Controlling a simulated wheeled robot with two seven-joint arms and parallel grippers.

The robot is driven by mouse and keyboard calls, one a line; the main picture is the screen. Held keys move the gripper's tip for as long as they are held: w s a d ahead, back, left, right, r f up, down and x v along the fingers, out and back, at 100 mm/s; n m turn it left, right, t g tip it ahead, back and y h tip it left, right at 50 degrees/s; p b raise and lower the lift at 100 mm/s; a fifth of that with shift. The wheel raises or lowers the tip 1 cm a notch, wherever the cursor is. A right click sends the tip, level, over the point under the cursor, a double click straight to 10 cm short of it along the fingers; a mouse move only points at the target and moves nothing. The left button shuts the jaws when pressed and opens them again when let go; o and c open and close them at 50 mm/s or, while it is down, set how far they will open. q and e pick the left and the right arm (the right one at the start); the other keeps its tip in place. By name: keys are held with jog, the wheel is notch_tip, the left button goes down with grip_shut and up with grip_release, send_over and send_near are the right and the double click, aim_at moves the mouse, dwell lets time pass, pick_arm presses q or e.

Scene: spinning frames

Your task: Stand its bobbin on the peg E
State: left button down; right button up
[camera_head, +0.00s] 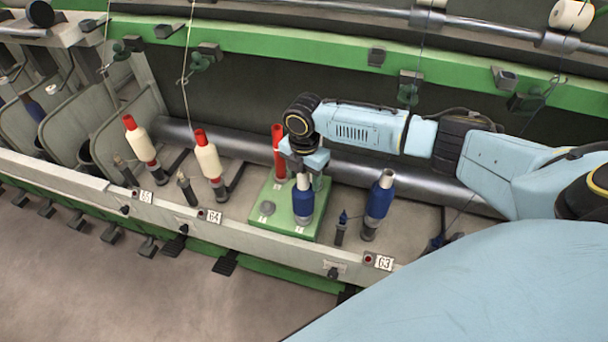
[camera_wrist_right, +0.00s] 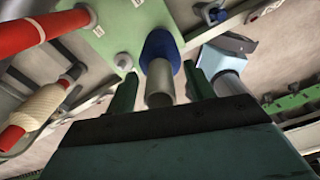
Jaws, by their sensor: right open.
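A blue bobbin with a bare pale tube top (camera_head: 303,206) stands upright on a green board (camera_head: 254,222). It also shows in the wrist view, blue body (camera_wrist_right: 160,46) beyond its grey tube. My right gripper (camera_head: 304,176) is over the bobbin's top. In the wrist view its two dark green fingers (camera_wrist_right: 161,72) are apart, one on each side of the tube, with gaps visible. A short grey peg (camera_head: 268,208) on the board's left part is bare; it shows in the wrist view too (camera_wrist_right: 124,62). I cannot read which peg is E. My left gripper is not in view.
A tall red bobbin (camera_head: 278,150) stands at the board's back. Another blue bobbin (camera_head: 379,203) stands right of the board, near a small dark-blue-tipped spindle (camera_head: 341,228). Two red-and-cream bobbins (camera_head: 140,142) (camera_head: 208,158) stand left. A grey roller (camera_head: 345,172) runs behind.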

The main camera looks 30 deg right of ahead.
notch_tip(320, 180, up, 13)
jog(key=shift+r+p, duration=0.2)
jog(key=shift+p, duration=0.25)
jog(key=shift+a, duration=0.1)
dwell(0.5)
